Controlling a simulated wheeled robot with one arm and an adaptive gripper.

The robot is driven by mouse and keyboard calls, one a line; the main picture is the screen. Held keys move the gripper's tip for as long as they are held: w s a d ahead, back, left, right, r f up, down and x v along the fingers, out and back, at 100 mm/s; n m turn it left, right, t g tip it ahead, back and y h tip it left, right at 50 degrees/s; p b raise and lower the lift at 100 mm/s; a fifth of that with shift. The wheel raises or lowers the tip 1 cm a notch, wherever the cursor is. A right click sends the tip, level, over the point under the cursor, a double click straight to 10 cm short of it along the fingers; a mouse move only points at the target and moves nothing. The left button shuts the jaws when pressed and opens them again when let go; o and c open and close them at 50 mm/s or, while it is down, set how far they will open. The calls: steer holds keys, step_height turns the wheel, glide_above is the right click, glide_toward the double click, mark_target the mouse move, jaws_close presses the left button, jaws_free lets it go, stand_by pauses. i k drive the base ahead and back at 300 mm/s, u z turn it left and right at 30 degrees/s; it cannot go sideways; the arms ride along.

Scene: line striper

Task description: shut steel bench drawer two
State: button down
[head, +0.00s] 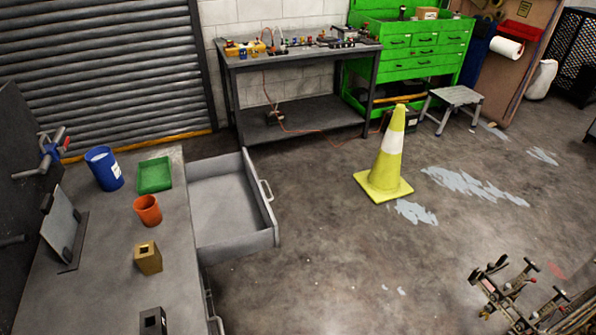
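The steel bench (95,255) runs along the left side of the head view. One grey drawer (228,203) is pulled far out from the bench's right side, towards the open floor, and it looks empty. Its bar handle (266,190) is on the front panel. A second drawer handle (213,312) shows lower down at the bottom edge, nearer to me; that drawer is mostly cut off. I see no number on either drawer, so I cannot tell which is drawer two. My gripper is not in view.
On the bench are a blue bin (104,169), a green tray (154,176), an orange cup (148,211) and a brass-coloured block (148,258). A yellow cone (390,150) stands right of the drawer. A metal rig (520,298) is at bottom right. The floor between is clear.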

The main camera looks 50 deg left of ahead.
mark_target(233, 218)
steer(key=i, duration=1.15)
steer(key=u, duration=1.55)
steer(key=i, duration=1.25)
steer(key=u, duration=2.15)
steer(key=k, duration=0.35)
steer(key=u, duration=0.7)
steer(key=i, duration=0.45)
